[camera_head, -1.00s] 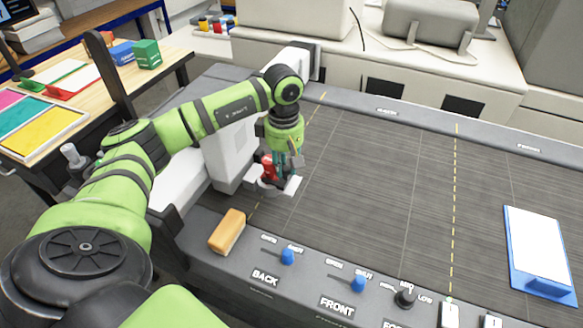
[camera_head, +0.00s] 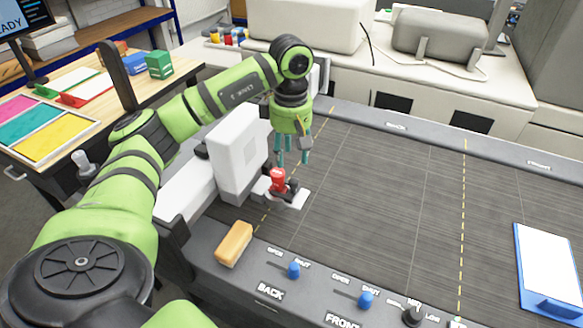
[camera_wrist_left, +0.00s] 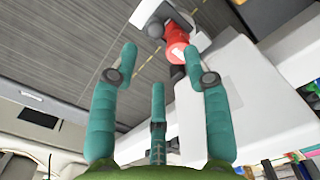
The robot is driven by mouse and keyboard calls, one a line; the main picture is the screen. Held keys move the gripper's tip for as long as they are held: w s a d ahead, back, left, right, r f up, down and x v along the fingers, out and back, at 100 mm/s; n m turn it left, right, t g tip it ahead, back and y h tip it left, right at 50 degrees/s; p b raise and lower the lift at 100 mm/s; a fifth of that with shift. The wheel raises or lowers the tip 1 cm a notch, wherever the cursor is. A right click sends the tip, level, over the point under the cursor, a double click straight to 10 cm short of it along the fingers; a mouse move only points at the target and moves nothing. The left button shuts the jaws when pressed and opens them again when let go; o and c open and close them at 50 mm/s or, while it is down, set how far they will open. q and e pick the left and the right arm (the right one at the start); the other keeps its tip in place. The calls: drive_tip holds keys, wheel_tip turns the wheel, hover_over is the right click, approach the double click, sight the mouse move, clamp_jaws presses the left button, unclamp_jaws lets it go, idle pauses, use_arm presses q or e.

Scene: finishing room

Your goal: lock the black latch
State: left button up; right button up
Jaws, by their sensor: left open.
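A small black latch (camera_head: 292,187) sits on the white carriage block at the left side of the dark grey table. A red handle (camera_head: 278,180) stands right beside it. My left gripper (camera_head: 292,158) hangs above them with its teal fingers apart and empty. In the left wrist view the open fingers (camera_wrist_left: 160,62) point toward the red part (camera_wrist_left: 177,45), with a dark rounded knob (camera_wrist_left: 155,29) next to it. I cannot tell from these views exactly how the latch is turned. My right gripper is out of view.
A white upright housing (camera_head: 237,155) stands just left of the latch. An orange-brown block (camera_head: 235,243) lies on the front rail near blue BACK (camera_head: 294,270) and FRONT (camera_head: 366,299) sliders. The middle of the table (camera_head: 400,190) is clear.

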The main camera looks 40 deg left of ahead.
use_arm(q)
wheel_tip(320, 180, up, 4)
idle(0.7)
